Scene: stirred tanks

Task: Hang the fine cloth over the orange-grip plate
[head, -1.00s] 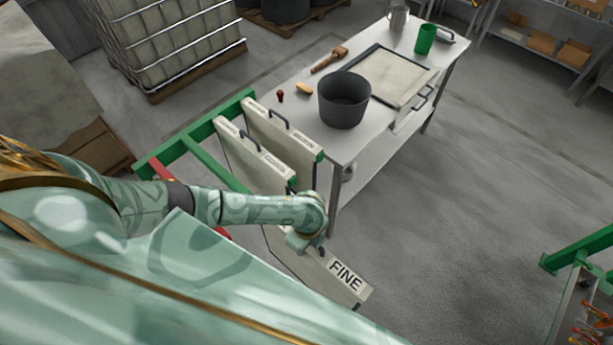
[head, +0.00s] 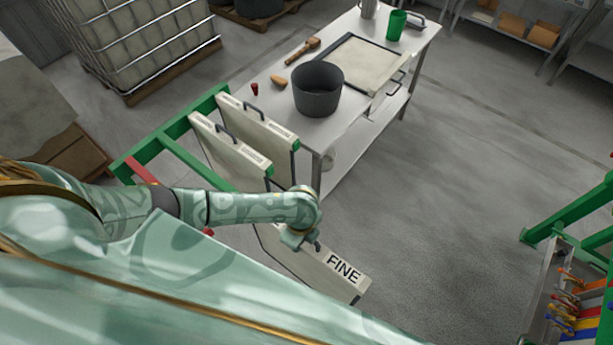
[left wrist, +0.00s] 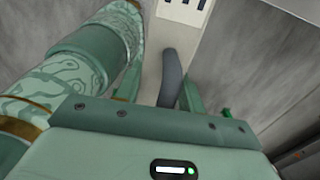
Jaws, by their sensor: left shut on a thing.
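The fine cloth (head: 318,267) is a pale, flat panel with a black FINE label at its right end. It hangs below my left gripper (head: 308,243), clear of the rack. My left gripper is shut on its dark handle; the handle (left wrist: 172,78) shows between the fingers in the left wrist view. Part of the cloth's label (left wrist: 186,8) shows at the top there. At the lower right of the head view, a filter press (head: 545,290) holds plates with small coloured grips. They are too small to tell surely which is the orange-grip plate. My right gripper is out of view.
Two other cloths (head: 228,140) hang on a green rack (head: 150,150) at the left. A steel table (head: 325,130) carries a dark bucket (head: 317,90), a green cup (head: 396,24) and a framed panel. Open floor (head: 440,190) lies between the table and the press.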

